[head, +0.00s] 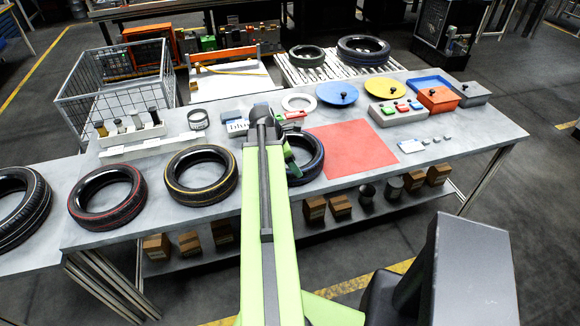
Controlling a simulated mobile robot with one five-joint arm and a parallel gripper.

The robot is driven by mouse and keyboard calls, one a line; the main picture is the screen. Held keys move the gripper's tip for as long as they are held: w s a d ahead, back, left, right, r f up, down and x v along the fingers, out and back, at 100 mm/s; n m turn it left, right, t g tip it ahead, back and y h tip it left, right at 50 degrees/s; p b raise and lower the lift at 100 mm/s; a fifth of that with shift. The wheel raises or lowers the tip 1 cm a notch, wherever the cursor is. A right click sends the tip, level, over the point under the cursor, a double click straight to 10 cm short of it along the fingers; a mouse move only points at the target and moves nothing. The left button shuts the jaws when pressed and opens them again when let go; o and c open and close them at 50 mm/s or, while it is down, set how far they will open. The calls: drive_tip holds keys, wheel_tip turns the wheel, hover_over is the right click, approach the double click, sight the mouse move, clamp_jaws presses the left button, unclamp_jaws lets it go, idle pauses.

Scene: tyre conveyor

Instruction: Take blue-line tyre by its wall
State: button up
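The blue-line tyre (315,166), dark with a blue line, lies flat on the grey table just right of my arm. My arm hides its left part. My gripper (293,163) shows only as a green and dark piece over the tyre's left and inner side. Its fingertips are not clear, so I cannot tell whether it is open or whether it touches the tyre wall.
A yellow-line tyre (201,196), a red-line tyre (106,220) and a white-line tyre (22,225) lie to the left. A red mat (350,149) lies bare to the right. A blue-labelled box (237,127) and a white ring (299,102) sit behind.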

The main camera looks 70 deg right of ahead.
drive_tip(key=shift+s+d+f, duration=0.1)
drive_tip(key=shift+s+f, duration=0.05)
drive_tip(key=shift+f, duration=0.2)
drive_tip(key=b+x, duration=0.5)
drive_tip(key=shift+f, duration=0.2)
drive_tip(key=shift+r, duration=0.2)
clamp_jaws()
drive_tip(key=shift+p, duration=0.3)
